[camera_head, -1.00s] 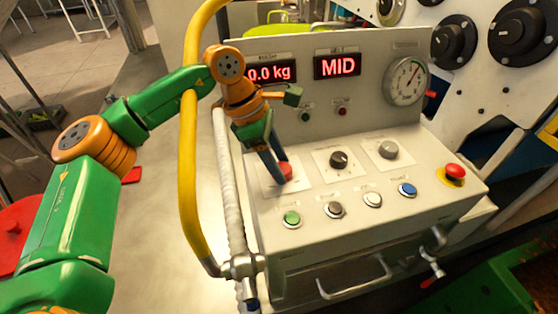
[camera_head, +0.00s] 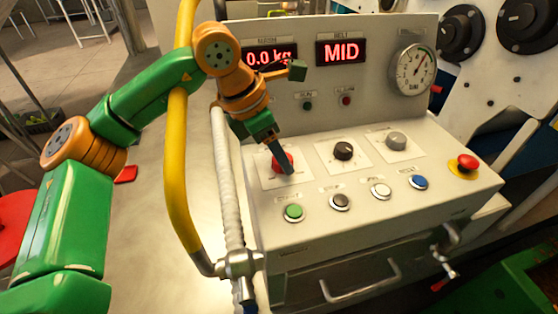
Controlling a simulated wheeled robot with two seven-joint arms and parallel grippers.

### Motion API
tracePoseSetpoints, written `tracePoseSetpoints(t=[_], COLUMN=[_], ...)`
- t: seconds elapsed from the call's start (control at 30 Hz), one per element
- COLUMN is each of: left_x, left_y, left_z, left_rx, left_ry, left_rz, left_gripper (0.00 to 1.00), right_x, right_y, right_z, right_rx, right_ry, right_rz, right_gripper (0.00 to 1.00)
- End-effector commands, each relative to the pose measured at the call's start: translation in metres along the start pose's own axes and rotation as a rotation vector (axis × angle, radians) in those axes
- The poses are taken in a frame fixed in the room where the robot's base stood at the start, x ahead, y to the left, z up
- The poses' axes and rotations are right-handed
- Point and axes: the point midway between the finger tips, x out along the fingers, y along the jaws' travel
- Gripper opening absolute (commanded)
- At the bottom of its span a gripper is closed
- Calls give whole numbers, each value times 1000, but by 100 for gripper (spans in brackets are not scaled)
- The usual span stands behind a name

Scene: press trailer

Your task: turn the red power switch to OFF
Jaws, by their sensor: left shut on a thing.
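The red power switch (camera_head: 284,161) is a red knob on a white plate at the left end of the control panel's sloped top. My left gripper (camera_head: 284,166) reaches down onto it from the upper left and is shut on it. The fingers cover part of the knob, so its pointing direction and the plate's markings cannot be read. My right gripper is not in view.
The grey panel (camera_head: 460,205) also carries a black knob (camera_head: 343,150), a grey knob (camera_head: 396,139), a row of coloured buttons and a red emergency button (camera_head: 467,162). A yellow rail (camera_head: 178,180) and a white hose (camera_head: 228,180) stand left of it. The display (camera_head: 342,51) reads MID.

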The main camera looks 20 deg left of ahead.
Motion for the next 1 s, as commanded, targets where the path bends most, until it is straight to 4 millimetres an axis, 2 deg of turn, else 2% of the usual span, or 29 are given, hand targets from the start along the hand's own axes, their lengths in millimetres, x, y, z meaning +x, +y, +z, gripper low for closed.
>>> tracePoseSetpoints(t=[0.03, 0.4, 1.0], left_x=[4, 3, 2], left_y=[0, -3, -5], left_z=[-1, 0, 2], left_rx=[-33, -358, -833], left_ry=[-3, -2, 0], left_rz=[18, 152, 347], left_gripper=[0, 0, 0], right_x=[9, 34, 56], right_y=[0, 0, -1], right_z=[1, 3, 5], right_rx=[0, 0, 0], right_ry=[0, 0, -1], right_rz=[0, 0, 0], right_gripper=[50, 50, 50])
